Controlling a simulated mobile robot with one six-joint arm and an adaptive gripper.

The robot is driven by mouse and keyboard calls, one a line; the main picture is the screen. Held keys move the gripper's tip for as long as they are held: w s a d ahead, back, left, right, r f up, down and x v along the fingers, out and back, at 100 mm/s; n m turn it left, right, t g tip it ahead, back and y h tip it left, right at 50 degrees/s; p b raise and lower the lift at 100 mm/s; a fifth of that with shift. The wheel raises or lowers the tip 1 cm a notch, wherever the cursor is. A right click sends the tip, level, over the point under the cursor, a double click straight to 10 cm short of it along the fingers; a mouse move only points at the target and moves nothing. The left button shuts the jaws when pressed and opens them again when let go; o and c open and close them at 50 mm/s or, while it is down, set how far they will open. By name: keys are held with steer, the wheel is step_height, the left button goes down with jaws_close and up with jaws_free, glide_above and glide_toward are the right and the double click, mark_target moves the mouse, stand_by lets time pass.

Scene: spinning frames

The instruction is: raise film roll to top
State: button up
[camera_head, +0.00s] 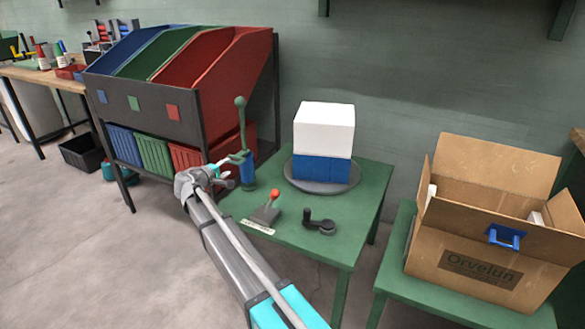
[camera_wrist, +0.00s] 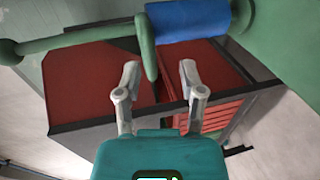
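The film roll (camera_head: 247,171) is a blue cylinder low on an upright green post (camera_head: 241,125) with a ball top, at the left edge of the green table. In the wrist view the roll (camera_wrist: 188,18) shows at the top, with the post (camera_wrist: 80,38) running left from it. A green handle (camera_wrist: 147,45) sticks out from beside the roll. My gripper (camera_wrist: 160,70) is open, its two fingertips apart on either side of the handle's end. Neither finger clearly touches the handle. In the head view my gripper (camera_head: 222,170) is just left of the roll, partly hidden by my arm.
A white-over-blue block stack (camera_head: 324,128) stands on a grey turntable (camera_head: 300,184). A red-knobbed lever (camera_head: 268,210) and a black crank (camera_head: 319,224) sit in front. A bin rack (camera_head: 150,110) is close behind my arm. An open cardboard box (camera_head: 480,255) stands at right.

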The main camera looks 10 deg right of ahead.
steer(key=p+v, duration=0.2)
steer(key=v, duration=0.7)
steer(key=s+d+r+m+g+y+p, duration=0.1)
steer(key=s+d+r+m+g+p, duration=0.1)
steer(key=s+d+p, duration=0.3)
steer(key=s+d+r+m+g+y+p, duration=0.1)
steer(key=s+d+r+g+p, duration=0.3)
steer(key=d+p, duration=0.5)
steer(key=s+d+r+m+g+y+p, duration=0.1)
steer(key=s+d+r+m+g+p, duration=0.2)
steer(key=s+d+p, duration=0.3)
steer(key=shift+s+d+r+m+p, duration=0.25)
steer(key=shift+d+r+m+p, duration=0.45)
steer(key=shift+d, duration=1.95)
steer(key=shift+f, duration=0.15)
steer(key=w+a+f+n+t+h+b, duration=0.1)
steer(key=w+a+f+n+t+b, duration=0.1)
steer(key=w+a+b, duration=0.3)
steer(key=w+a+f+n+t+h+b, duration=0.1)
steer(key=w+a+f+n+t+b, duration=0.2)
steer(key=a+b, duration=0.5)
steer(key=w+a+f+n+t+h+b, duration=0.1)
steer(key=w+a+f+t+b, duration=0.3)
steer(key=a, duration=0.9)
steer(key=w+n+b, duration=0.1)
steer(key=w+b, duration=0.2)
